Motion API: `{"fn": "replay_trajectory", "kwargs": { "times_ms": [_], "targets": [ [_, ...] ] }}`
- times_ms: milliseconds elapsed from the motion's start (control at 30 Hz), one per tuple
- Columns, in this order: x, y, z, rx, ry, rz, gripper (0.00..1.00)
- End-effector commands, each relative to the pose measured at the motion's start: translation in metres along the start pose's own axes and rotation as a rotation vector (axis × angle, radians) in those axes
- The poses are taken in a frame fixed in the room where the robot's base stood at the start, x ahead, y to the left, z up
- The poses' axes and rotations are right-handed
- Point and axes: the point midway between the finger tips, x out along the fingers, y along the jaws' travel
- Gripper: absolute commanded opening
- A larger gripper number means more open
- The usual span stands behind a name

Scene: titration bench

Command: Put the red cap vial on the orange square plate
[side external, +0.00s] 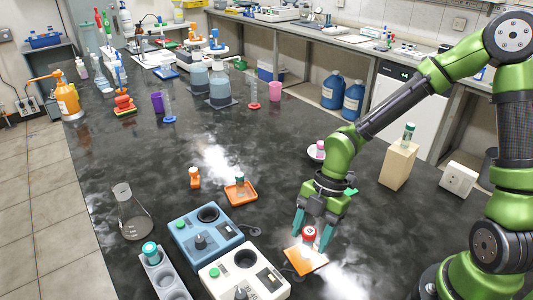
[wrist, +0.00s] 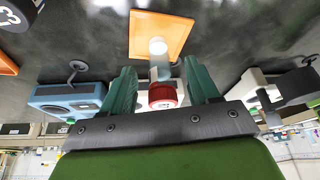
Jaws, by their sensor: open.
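The red cap vial (side external: 309,233) looks upright and appears to stand on the orange square plate (side external: 303,264). In the wrist view the vial's red cap (wrist: 162,95) is nearest me, and its clear body reaches over the orange plate (wrist: 176,27). My gripper (side external: 312,236) is open, with its teal fingers down on either side of the vial. In the wrist view the gripper (wrist: 162,88) shows a gap between each finger and the cap. The exact contact of the vial's base with the plate is hard to see.
A white device (side external: 245,272) and a blue device (side external: 207,236) stand left of the plate. An orange tray (side external: 240,198) holds a green-capped vial. A tan block (side external: 398,168) with another vial on top stands at right. A flask (side external: 130,218) is at left.

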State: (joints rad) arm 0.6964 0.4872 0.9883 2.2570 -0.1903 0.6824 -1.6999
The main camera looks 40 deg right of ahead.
Motion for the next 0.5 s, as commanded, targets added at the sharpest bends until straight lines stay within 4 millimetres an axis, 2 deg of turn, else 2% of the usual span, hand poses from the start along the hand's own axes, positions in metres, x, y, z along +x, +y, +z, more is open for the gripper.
{"fn": "replay_trajectory", "kwargs": {
  "times_ms": [100,300,500],
  "targets": [
    [-0.026,0.002,0.002,0.006,-0.004,0.008,0.6],
    [-0.064,0.001,0.001,0.005,-0.004,0.006,0.6],
    [-0.087,0.001,0.001,0.003,-0.002,0.003,0.6]
  ]
}}
